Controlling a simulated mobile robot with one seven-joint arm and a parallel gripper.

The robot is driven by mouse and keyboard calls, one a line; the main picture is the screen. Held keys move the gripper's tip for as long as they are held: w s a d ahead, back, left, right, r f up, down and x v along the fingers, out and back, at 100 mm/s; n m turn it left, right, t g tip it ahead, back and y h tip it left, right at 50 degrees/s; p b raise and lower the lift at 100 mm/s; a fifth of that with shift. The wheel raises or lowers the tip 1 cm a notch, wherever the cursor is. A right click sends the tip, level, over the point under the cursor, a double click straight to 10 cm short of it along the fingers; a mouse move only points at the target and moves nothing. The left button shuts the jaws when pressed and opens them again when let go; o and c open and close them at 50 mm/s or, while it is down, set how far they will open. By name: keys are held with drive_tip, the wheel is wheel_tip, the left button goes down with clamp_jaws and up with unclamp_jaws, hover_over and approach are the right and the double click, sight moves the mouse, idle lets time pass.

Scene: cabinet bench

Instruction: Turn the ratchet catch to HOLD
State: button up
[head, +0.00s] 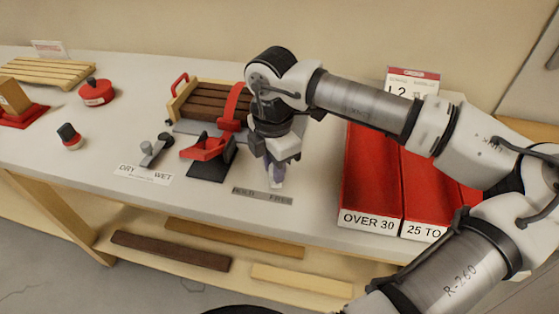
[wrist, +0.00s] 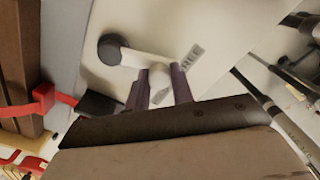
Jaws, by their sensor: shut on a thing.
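The ratchet catch shows in the wrist view as a pale lever (wrist: 143,58) with a dark round end (wrist: 110,48). My gripper (head: 277,180) is low over the bench, and its two purple fingers (wrist: 159,90) are closed around the pale handle at the lever's other end. In the head view my gripper hides most of the catch. The HOLD/FREE label strip (head: 262,196) lies just in front, HOLD at left and FREE at right. My fingers are nearer its FREE side. The lever and fingers partly cover the label (wrist: 192,54) in the wrist view.
A red clamp-like fixture on a black base (head: 209,160) and a slatted crate (head: 205,103) stand close to the left. A DRY/WET lever (head: 155,150) is farther left. Red bins (head: 370,180) stand close to the right. The bench's front edge is near.

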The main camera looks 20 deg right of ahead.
drive_tip(key=shift+w+a, duration=0.15)
drive_tip(key=shift+a, duration=0.05)
drive_tip(key=o, duration=0.7)
drive_tip(key=shift+o, duration=0.2)
drive_tip(key=shift+r+p, duration=1.8)
drive_tip(key=shift+r, duration=2.7)
